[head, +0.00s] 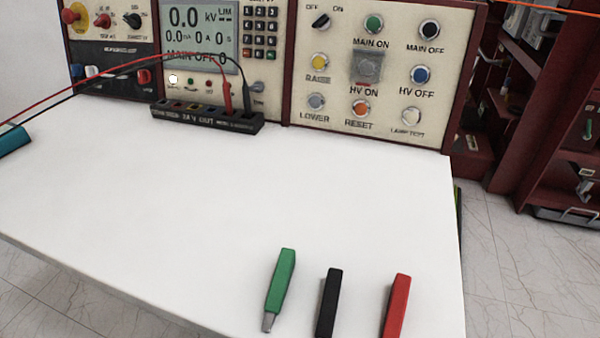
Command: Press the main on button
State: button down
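The control panel (392,42) stands upright at the back of the white table, in the upper right of the head view. The green MAIN ON button (373,24) is in its top row, with its label below it. The black MAIN OFF button (429,29) is to its right, and a black OFF/ON switch (321,20) is to its left. The display (201,38) on the panel to the left reads 0.0 kV and MAIN OFF. My gripper is not in view.
The white table (230,180) is mostly clear. A green-handled tool (281,282), a black handle (328,302) and a red handle (397,304) lie at its front. A black socket strip (206,118) with red and black leads sits before the panels. Dark red shelving (520,110) stands at right.

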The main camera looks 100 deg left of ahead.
aim_at(373, 24)
jog(key=i, duration=1.4)
jog(key=u, duration=4.3)
